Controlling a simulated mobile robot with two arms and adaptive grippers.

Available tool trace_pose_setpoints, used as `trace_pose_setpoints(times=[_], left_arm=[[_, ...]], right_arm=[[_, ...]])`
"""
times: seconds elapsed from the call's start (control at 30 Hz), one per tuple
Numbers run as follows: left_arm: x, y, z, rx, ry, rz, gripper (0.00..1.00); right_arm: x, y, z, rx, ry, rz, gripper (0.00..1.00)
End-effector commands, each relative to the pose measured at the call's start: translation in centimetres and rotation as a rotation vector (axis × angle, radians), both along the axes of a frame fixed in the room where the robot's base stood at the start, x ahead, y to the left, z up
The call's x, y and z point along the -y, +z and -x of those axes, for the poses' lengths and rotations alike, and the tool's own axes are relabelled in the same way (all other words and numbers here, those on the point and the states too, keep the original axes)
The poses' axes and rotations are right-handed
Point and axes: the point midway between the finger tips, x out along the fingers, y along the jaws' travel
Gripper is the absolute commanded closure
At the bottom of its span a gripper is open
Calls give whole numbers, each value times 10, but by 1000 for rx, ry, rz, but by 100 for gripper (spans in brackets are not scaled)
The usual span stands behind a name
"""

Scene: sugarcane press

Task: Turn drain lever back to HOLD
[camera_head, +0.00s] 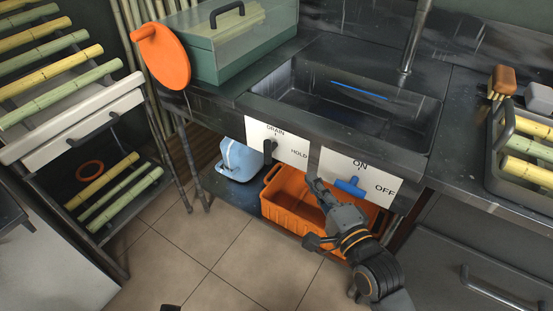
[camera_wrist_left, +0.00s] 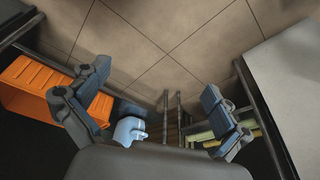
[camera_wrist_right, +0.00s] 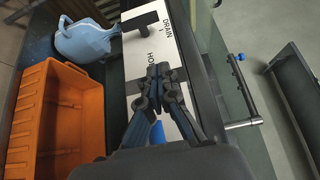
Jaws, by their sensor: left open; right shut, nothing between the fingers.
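The dark drain lever (camera_head: 269,150) is on a white panel (camera_head: 292,158) under the sink front. It stands roughly upright below the word DRAIN, with HOLD printed to its right. In the right wrist view the lever (camera_wrist_right: 140,21) shows at the top. My right gripper (camera_head: 317,184) is shut and empty, in front of the panels, right of and below HOLD and apart from the lever. In the right wrist view its closed fingers (camera_wrist_right: 159,72) cover part of the panel near HOLD. My left gripper (camera_wrist_left: 155,84) is open and empty above the floor, away from the lever.
A blue handle (camera_head: 350,187) on the ON/OFF panel is close to the right gripper. An orange crate (camera_head: 283,197) and a light blue jug (camera_head: 239,160) stand below. The sink (camera_head: 340,105) is above. A cane rack (camera_head: 75,145) is at left; the floor in front is clear.

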Motion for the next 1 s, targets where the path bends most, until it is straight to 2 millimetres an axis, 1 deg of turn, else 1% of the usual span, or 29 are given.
trace_pose_setpoints(times=[0.17,0.3,0.43,0.5,0.57,0.7,0.83,1.0], left_arm=[[-1,15,2,12,1,0,0],[-1,32,5,21,2,1,0],[-2,47,10,28,3,1,0],[-3,55,13,32,3,2,0],[-3,60,15,35,3,1,0],[-3,56,14,32,4,1,0],[-3,56,14,32,4,1,0],[-3,56,14,32,4,1,0]], right_arm=[[-12,0,-33,3,0,0,100],[-23,0,-61,4,0,0,100],[-31,0,-85,3,0,2,100],[-44,-1,-89,1,1,-1,100],[-51,-1,-92,0,1,0,100],[-62,-1,-97,-1,-1,1,100],[-66,-1,-99,-1,-1,3,100],[-67,0,-99,-1,-1,4,100]])
